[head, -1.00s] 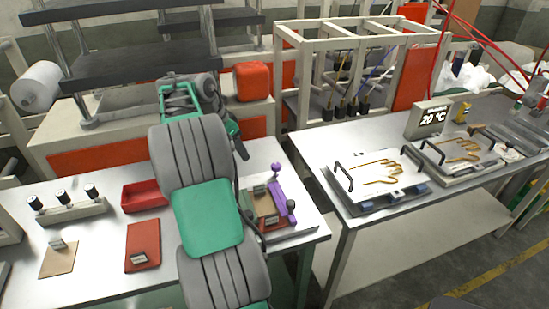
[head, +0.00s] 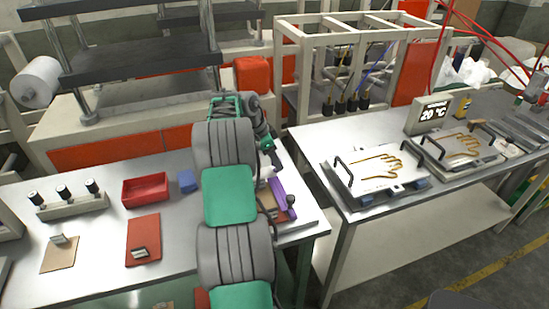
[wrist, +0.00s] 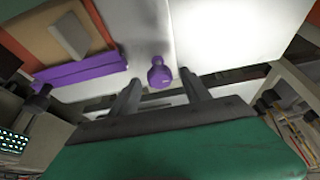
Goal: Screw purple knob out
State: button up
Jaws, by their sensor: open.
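The purple knob (wrist: 159,74) is a small rounded piece in the middle of the wrist view. It lies in line with the gap between the two dark fingers of my gripper (wrist: 159,79), which are apart. I see no finger touching it, and its distance from the fingertips is hard to judge. A purple bar (wrist: 82,69) lies to the left, beside an orange and brown plate. In the head view the purple bar (head: 279,196) shows at the table's right end, and my arm hides the knob and the fingertips.
A red tray (head: 145,200), a blue block (head: 188,181) and a red pad (head: 143,252) lie left of my arm. A dark round handle (head: 291,200) stands by the purple bar. A second table with glove plates (head: 375,205) is to the right, across a gap.

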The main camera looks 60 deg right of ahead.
jog(key=shift+c, duration=0.4)
grip_shut()
jog(key=shift+f+n+b, duration=0.1)
jog(key=shift+n+b, duration=0.2)
jog(key=shift+b, duration=0.2)
jog(key=n+t+b, duration=0.1)
jog(key=n+b, duration=0.1)
jog(key=b, duration=0.1)
jog(key=shift+a+f+n+h, duration=0.1)
jog(key=shift+n+h, duration=0.2)
jog(key=shift+h, duration=0.1)
jog(key=n+b, duration=0.1)
jog(key=n+t+b, duration=0.1)
jog(key=n, duration=0.1)
jog(key=n+t+b, duration=0.1)
jog(key=n, duration=0.1)
jog(key=shift+s+h+b, duration=0.25)
jog(key=shift+h+b, duration=0.05)
jog(key=n+t, duration=0.1)
jog(key=n, duration=0.2)
jog(key=n+t, duration=0.1)
jog(key=n, duration=0.1)
jog(key=shift+s+r+n+b, duration=0.2)
jog(key=shift+n+b, duration=0.1)
jog(key=shift+n, duration=0.1)
jog(key=shift+n+t+y+p, duration=0.45)
jog(key=shift+n+t+y, duration=0.2)
jog(key=shift+n, duration=1.25)
